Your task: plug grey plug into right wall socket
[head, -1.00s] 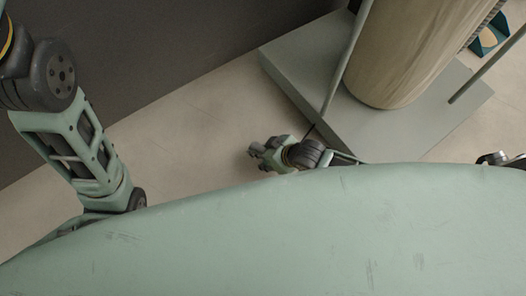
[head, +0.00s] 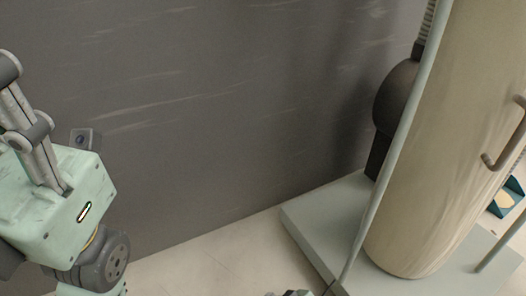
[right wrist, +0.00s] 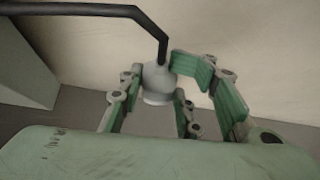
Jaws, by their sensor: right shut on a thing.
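The grey plug (right wrist: 158,84) is a rounded light grey piece with a dark bent cable or rod rising from its top, in the right wrist view. My right gripper (right wrist: 168,88) is shut on it, green fingers on either side. My left gripper (head: 22,115) is partly in the head view at the left, its grey links pointing up and cut off by the edge; its fingertips do not show clearly. No wall socket can be made out in either view.
A dark grey wall (head: 220,110) fills the head view's middle. A tall beige cylinder (head: 425,170) with a brown handle stands on a grey-green platform (head: 325,220) at the right. A thin pole (head: 390,150) rises before it. Pale floor (head: 205,265) shows below the wall.

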